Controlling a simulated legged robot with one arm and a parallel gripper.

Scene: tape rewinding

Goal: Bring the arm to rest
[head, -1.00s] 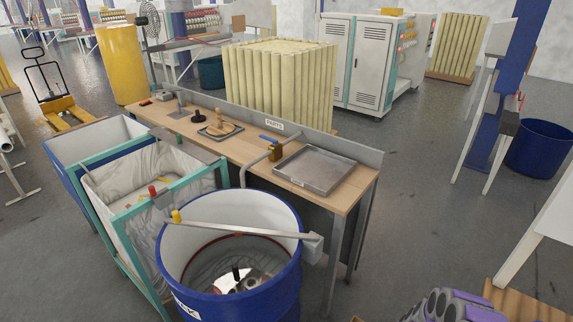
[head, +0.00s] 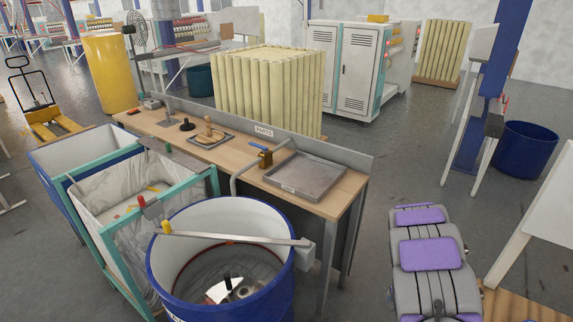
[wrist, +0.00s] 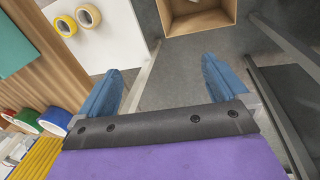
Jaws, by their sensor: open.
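My arm (head: 432,262), grey with purple pads, stands at the lower right of the head view, to the right of the workbench and apart from it. I cannot make out my gripper's fingers in that view. In the wrist view my gripper (wrist: 162,75) has its two blue fingers spread wide apart, with nothing between them but the grey floor beyond. The purple pad of my wrist fills the bottom of that view.
In the head view a wooden workbench (head: 330,207) carries a grey metal tray (head: 304,178). A blue drum (head: 165,285) stands before it; a blue bin (head: 525,150) is at right. The wrist view shows tape rolls (wrist: 88,15) and an open cardboard box (wrist: 195,20).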

